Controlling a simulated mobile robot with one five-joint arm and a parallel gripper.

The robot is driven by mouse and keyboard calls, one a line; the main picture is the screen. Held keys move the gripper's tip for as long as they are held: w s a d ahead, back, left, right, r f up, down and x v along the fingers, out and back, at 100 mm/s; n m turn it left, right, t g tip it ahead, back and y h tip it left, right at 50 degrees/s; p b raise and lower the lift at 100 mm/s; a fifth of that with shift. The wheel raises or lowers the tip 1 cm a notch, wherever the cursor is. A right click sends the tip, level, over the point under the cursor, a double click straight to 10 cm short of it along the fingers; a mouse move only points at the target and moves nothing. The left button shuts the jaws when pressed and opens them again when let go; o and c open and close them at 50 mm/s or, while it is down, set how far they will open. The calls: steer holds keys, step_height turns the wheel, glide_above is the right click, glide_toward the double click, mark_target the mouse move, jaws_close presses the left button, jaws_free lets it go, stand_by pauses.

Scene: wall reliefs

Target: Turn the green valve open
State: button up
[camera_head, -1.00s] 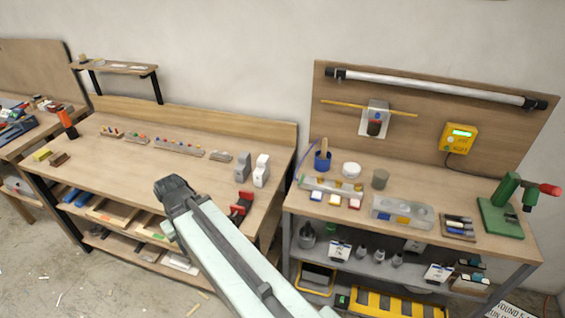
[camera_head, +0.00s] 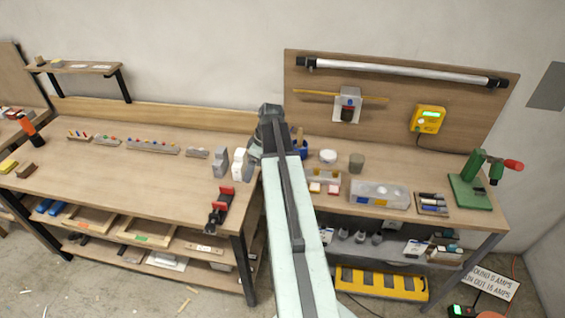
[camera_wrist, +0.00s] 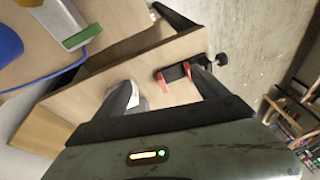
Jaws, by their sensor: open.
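No green valve can be made out in either view. A green bench device with a red-ended handle (camera_head: 480,180) stands at the right end of the right bench; I cannot tell that it is a valve. My arm reaches forward, and its end shows in the head view (camera_head: 270,128) over the gap between the two benches, well left of that device. In the wrist view my gripper (camera_wrist: 163,80) is open, its two dark fingers apart with nothing held between them. The arm hides part of the right bench's left end.
A red and black clamp (camera_head: 220,205) sits at the left bench's right front edge. Small white and grey blocks (camera_head: 238,163) stand close to my arm's end. A tool board (camera_head: 385,115) backs the right bench (camera_head: 415,180). A yellow meter (camera_head: 427,119) hangs on it.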

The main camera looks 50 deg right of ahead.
steer(key=s+d+r+n+t, duration=0.1)
steer(key=s+d, duration=0.2)
steer(key=d, duration=0.4)
steer(key=s+d+r+n+t, duration=0.1)
steer(key=s+d, duration=0.2)
steer(key=d, duration=0.4)
steer(key=shift+g, duration=0.3)
steer(key=b+x, duration=0.6)
steer(key=x, duration=0.1)
steer(key=shift+a+f+b, duration=0.3)
steer(key=shift+f+b, duration=0.05)
steer(key=shift+r, duration=0.1)
